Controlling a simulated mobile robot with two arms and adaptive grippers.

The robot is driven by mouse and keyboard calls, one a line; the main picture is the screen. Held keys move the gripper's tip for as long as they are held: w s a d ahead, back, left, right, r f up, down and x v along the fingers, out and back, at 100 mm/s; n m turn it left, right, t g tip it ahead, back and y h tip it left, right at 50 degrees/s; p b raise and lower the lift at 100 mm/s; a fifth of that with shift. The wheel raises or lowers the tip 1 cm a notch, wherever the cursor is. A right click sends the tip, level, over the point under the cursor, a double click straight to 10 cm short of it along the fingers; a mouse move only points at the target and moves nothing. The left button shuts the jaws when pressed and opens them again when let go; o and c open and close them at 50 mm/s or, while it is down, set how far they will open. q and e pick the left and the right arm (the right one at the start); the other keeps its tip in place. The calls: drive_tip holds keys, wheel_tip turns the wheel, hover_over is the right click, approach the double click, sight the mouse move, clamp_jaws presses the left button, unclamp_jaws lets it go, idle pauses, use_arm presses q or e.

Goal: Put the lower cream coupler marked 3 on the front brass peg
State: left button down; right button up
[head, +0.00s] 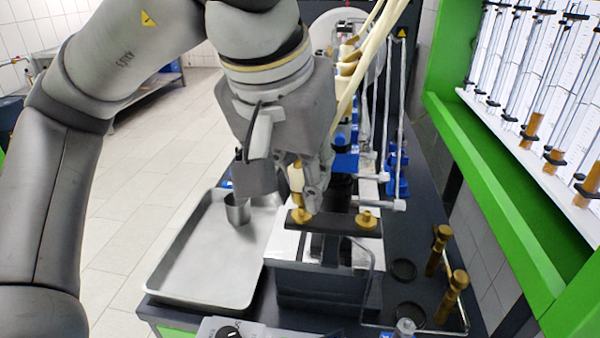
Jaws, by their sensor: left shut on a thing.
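My left gripper (305,190) comes down from above over the black bar (333,223) on the bench. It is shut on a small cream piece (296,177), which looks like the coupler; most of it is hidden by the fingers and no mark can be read. A brass peg (300,216) on the bar's left end sits directly below the fingertips. Whether the cream piece touches this peg I cannot tell. A second brass peg (367,219) stands bare on the bar's right end. My right gripper is not in view.
Brass cylinders (455,287) stand at the right in a wire frame. Cream hoses (372,50) hang behind my gripper. A green frame (490,180) with glass tubes bounds the right.

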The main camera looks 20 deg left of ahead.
use_arm(q)
drive_tip(key=shift+d+f+y+p, duration=0.15)
drive_tip(key=shift+y+p, duration=0.15)
drive_tip(key=shift+p, duration=0.5)
drive_tip(key=shift+f, duration=0.35)
drive_tip(key=shift+p, duration=0.4)
idle(0.4)
drive_tip(key=shift+f+b, duration=0.35)
drive_tip(key=shift+f, duration=0.25)
idle(0.4)
